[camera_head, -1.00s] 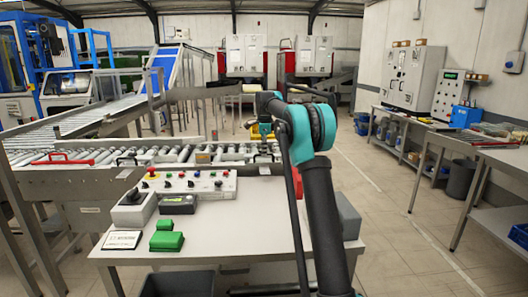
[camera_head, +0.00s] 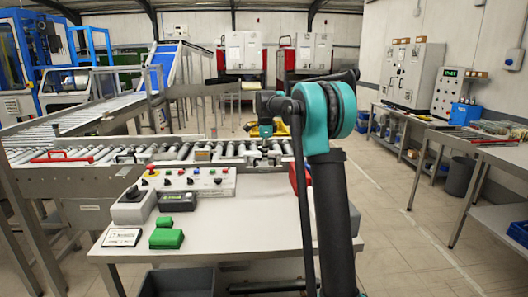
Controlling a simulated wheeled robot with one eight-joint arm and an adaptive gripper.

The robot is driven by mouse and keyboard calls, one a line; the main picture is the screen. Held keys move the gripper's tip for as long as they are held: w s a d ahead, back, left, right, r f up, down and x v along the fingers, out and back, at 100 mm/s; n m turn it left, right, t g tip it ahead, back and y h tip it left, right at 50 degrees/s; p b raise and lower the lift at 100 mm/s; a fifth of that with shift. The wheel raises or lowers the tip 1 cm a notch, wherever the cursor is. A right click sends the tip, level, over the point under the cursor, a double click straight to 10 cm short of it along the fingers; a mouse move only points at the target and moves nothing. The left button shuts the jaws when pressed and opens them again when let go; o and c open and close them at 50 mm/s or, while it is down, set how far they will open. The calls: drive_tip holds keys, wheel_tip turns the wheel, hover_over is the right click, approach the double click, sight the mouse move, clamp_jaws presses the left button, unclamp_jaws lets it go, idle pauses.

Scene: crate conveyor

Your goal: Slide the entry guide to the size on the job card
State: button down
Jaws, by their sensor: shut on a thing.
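My gripper (camera_head: 267,154) points down at the near edge of the roller conveyor (camera_head: 205,151), behind the control table. It is shut on a small grey part at that edge, which appears to be the entry guide's handle; the fingers are small and partly hidden, so the exact grip cannot be told. A white card (camera_head: 122,237), apparently the job card, lies at the table's front left; its print is too small to read.
The table (camera_head: 230,230) carries a button panel (camera_head: 195,181), grey boxes and green blocks (camera_head: 166,238). A red-handled bar (camera_head: 62,156) lies across the conveyor at left. A red box (camera_head: 299,178) and a yellow object (camera_head: 282,129) show beside my arm.

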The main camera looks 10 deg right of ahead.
drive_tip(key=shift+s, duration=1.25)
drive_tip(key=c, duration=1.6)
unclamp_jaws()
wheel_tip(320, 180, up, 12)
drive_tip(key=s, duration=0.2)
drive_tip(key=shift+s, duration=0.2)
drive_tip(key=shift+a+f, duration=0.1)
